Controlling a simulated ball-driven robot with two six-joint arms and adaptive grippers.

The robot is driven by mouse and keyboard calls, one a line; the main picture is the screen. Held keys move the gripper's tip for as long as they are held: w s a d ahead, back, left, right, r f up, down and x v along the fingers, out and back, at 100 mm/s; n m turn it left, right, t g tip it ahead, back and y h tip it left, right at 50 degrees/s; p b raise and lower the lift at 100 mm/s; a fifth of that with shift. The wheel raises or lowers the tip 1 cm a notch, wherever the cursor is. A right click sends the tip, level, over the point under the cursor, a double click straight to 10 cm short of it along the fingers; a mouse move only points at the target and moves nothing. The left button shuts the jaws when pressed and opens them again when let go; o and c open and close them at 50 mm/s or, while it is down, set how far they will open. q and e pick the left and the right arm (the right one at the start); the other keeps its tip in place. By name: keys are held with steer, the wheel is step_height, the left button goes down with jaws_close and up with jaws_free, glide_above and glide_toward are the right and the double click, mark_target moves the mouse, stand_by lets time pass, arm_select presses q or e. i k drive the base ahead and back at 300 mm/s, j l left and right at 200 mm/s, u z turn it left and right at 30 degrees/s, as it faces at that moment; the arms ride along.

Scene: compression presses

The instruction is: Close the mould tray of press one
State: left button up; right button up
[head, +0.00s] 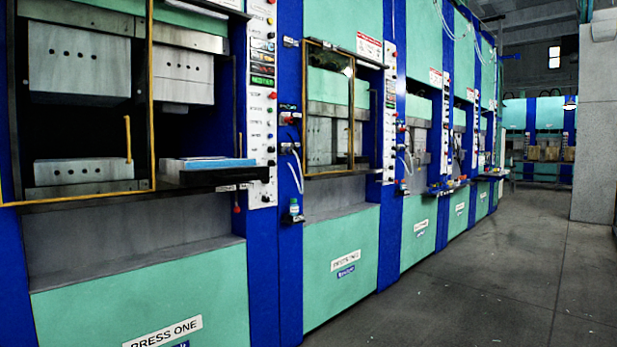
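Press one fills the left of the head view, with its label plate (163,333) low on the green front panel. A yellow-framed guard door (151,95) with an upright yellow handle (128,140) covers the left part of its opening; the right part is uncovered. Grey upper blocks (79,60) hang above a lower grey block (83,172). At the right part, a flat blue-and-white slab (205,163) lies on a dark tray or shelf (215,179) at the front of the opening. I cannot tell how far the tray is out. Neither gripper shows.
A control panel (262,100) with buttons stands right of press one's opening. A second press (340,260) and several more recede to the right. A small bottle (294,207) is between the first two presses. The grey floor (460,290) at right is clear, with a pillar (598,130) beyond.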

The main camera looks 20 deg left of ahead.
mark_target(198, 171)
steer(key=u, duration=1)
steer(key=i+l+u, duration=0.1)
steer(key=i, duration=0.4)
steer(key=i+l+u, duration=0.1)
steer(key=i, duration=0.35)
steer(key=i+l, duration=0.2)
steer(key=i, duration=0.3)
steer(key=u, duration=0.05)
